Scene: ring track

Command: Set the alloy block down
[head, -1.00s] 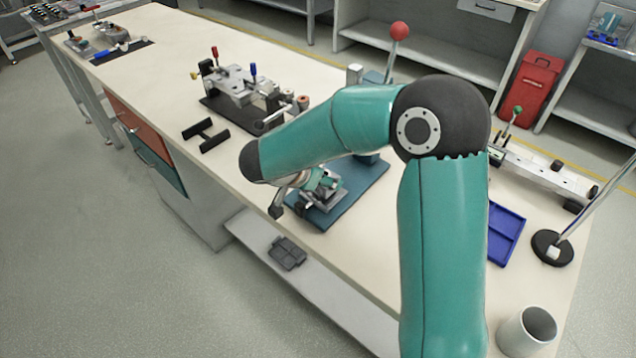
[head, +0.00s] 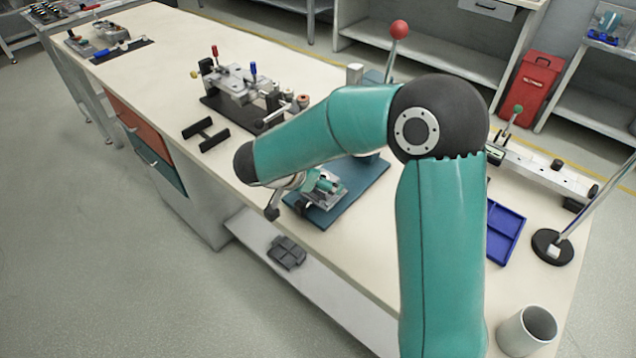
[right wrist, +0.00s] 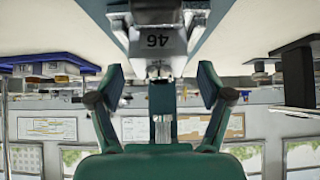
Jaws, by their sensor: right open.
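A grey metal block marked 46 (right wrist: 160,41), which looks like the alloy block, shows in the right wrist view, which is upside down. It sits at a metal fixture on a blue base plate (head: 363,186) on the bench. My right gripper (right wrist: 160,85) is open, with its two fingers spread and nothing between them. The block lies just beyond the fingertips, apart from them. In the head view my right forearm and wrist partly cover the fixture, and the block is hard to make out there. My left gripper is not in view.
A red-ball lever (head: 399,31) rises behind the base plate. A clamp fixture (head: 240,85) and a black H-shaped piece (head: 206,135) stand to the left. A blue tray (head: 505,234), a round black stand base (head: 552,247) and a cup (head: 527,331) are at right.

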